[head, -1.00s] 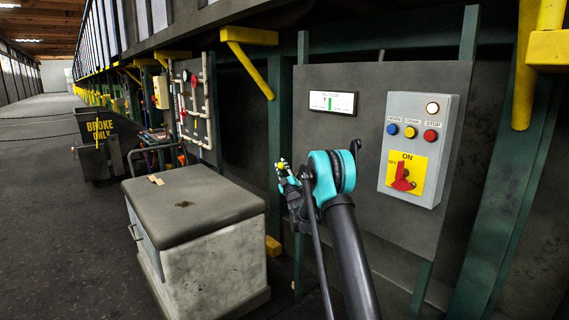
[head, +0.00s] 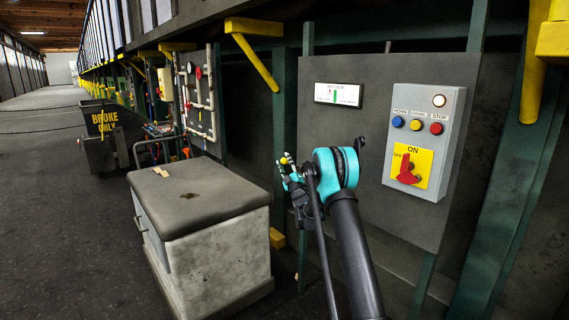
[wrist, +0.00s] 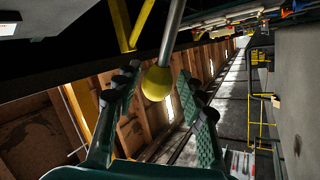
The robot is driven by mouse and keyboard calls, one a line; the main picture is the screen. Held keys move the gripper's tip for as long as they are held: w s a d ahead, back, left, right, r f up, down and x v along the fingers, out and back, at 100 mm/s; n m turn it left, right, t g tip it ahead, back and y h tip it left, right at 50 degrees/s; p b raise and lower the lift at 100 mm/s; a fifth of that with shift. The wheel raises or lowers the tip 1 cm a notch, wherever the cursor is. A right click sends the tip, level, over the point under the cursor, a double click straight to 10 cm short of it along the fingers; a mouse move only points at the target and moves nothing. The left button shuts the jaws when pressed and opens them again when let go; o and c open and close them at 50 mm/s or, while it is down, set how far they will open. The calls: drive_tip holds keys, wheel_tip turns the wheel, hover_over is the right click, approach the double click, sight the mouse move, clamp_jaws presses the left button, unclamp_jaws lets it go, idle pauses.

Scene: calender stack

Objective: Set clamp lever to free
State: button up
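A metal rod ending in a yellow ball knob, probably the clamp lever, hangs into the wrist view (wrist: 157,83). The yellow knob also shows as a small spot at my gripper in the head view (head: 283,160). My gripper (wrist: 165,100) has its two dark ridged fingers on either side of the knob. The left finger is very close to it; a gap shows on the right. I cannot tell if either finger touches. The lever's pivot and any position marks are hidden.
A grey control box (head: 425,140) with buttons and a red rotary switch (head: 407,170) is on the panel to the right. A grey-topped chest (head: 195,200) stands left of my arm. A dark bin (head: 103,137) is farther back. The aisle floor at left is clear.

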drive_tip(key=shift+o, duration=0.3)
drive_tip(key=v, duration=1.2)
drive_tip(key=s+d+r+m+g+h, duration=0.1)
drive_tip(key=s+d+m+g+h, duration=0.75)
drive_tip(key=s, duration=0.55)
drive_tip(key=s+f+m+g, duration=0.2)
drive_tip(key=s+f+g, duration=0.1)
drive_tip(key=s, duration=1)
drive_tip(key=s+f+m+g, duration=0.2)
drive_tip(key=s+f, duration=0.4)
drive_tip(key=s, duration=0.8)
drive_tip(key=s+f+m+g+y, duration=0.1)
drive_tip(key=s+f+g, duration=0.4)
drive_tip(key=s, duration=0.8)
drive_tip(key=shift+s+a+f+m, duration=0.25)
drive_tip(key=shift+s+a+m, duration=0.05)
drive_tip(key=shift+m, duration=0.35)
